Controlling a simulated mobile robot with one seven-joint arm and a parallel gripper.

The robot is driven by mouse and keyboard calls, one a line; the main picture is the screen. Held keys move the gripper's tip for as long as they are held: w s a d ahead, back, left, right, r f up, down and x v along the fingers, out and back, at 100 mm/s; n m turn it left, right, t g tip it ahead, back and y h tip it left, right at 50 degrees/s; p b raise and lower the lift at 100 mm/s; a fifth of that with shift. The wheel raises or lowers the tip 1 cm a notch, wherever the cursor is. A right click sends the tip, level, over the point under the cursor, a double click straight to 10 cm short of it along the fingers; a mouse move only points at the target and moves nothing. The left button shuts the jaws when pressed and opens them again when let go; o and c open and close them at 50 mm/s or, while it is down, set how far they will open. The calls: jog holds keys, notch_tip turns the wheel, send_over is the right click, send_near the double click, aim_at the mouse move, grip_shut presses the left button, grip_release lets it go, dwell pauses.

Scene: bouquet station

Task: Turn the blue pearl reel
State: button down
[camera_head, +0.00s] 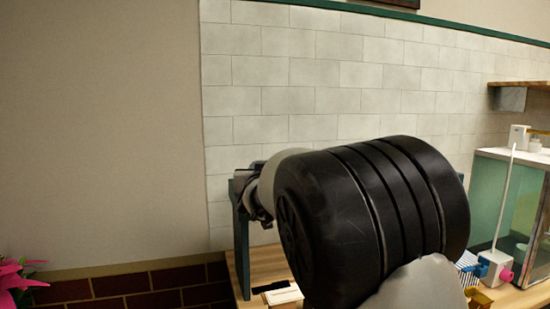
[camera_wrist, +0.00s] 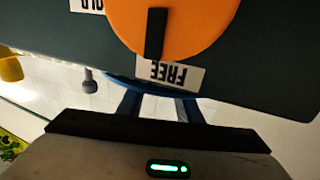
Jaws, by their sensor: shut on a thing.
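In the wrist view, a blue curved edge, seemingly the blue pearl reel (camera_wrist: 150,87), shows below a dark panel (camera_wrist: 250,60). My gripper (camera_wrist: 158,93) has its two fingers at this edge and is shut on it. Most of the reel is hidden behind the panel. An orange disc (camera_wrist: 185,20) with a black bar (camera_wrist: 156,33) is on the panel; the bar points at an upside-down "FREE" label (camera_wrist: 170,75). In the head view, my gripper is at the dark green frame (camera_head: 241,240), largely hidden by my arm, and the reel cannot be made out.
In the head view, a wooden worktop (camera_head: 262,262) lies under the frame. A glass-sided tank (camera_head: 490,205) and a white device with a pink knob (camera_head: 494,268) stand at right. A pink flower (camera_head: 15,280) is at lower left. A tiled wall (camera_head: 300,75) is behind.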

jog(key=m+h+p, duration=0.1)
jog(key=p, duration=0.2)
jog(key=r+m+h+p, duration=0.1)
jog(key=h+p, duration=0.1)
jog(key=p, duration=0.2)
jog(key=shift+a+r+h, duration=0.1)
jog(key=shift+a+h, duration=0.05)
jog(key=shift+h, duration=0.15)
jog(key=m+h+p, duration=0.1)
jog(key=p, duration=0.1)
jog(key=m+g+h+p, duration=0.1)
jog(key=p, duration=0.1)
jog(key=m+h+p, duration=0.1)
jog(key=h+p, duration=0.1)
jog(key=p, duration=0.1)
jog(key=shift+f+g, duration=0.3)
jog(key=shift+f+m+h+p, duration=0.1)
jog(key=shift+m+h+p, duration=0.2)
jog(key=shift+h+p, duration=0.25)
jog(key=shift+d+f+g+h, duration=0.1)
jog(key=shift+d+g+h, duration=0.1)
jog(key=shift+g+h, duration=0.1)
jog(key=c, duration=1.3)
grip_release()
jog(key=shift+o, duration=0.2)
